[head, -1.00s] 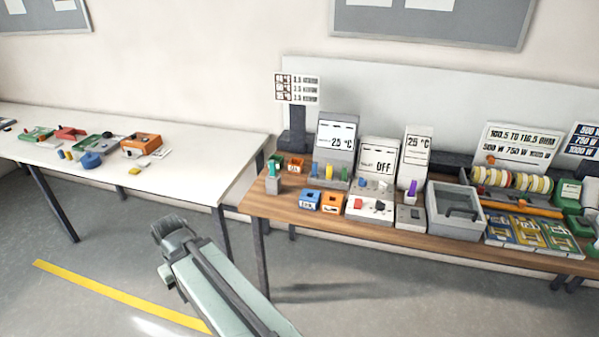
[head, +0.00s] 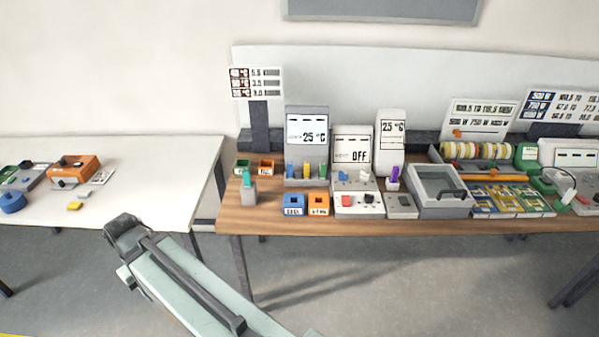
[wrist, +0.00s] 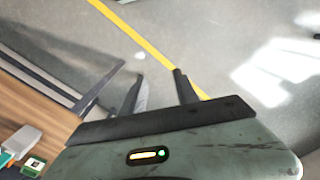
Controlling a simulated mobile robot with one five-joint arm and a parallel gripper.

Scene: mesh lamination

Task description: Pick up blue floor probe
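A small upright blue probe (head: 290,168) stands at the foot of the large 25 °C display unit (head: 307,125) on the wooden bench. A yellow probe (head: 306,170) and a green probe (head: 322,170) stand to its right in the same row. My gripper (wrist: 158,78) shows in the wrist view with its two dark fingers apart. Only grey floor shows between them, and they hold nothing. The gripper is away from the blue probe, which I cannot make out in the wrist view. In the head view my arm reaches in from below, in front of the bench.
A blue bin (head: 293,205) and an orange bin (head: 318,205) stand at the bench's front edge. A teal-topped holder (head: 249,190) is left of them. The white table (head: 130,205) is on the left. Floor in front is open.

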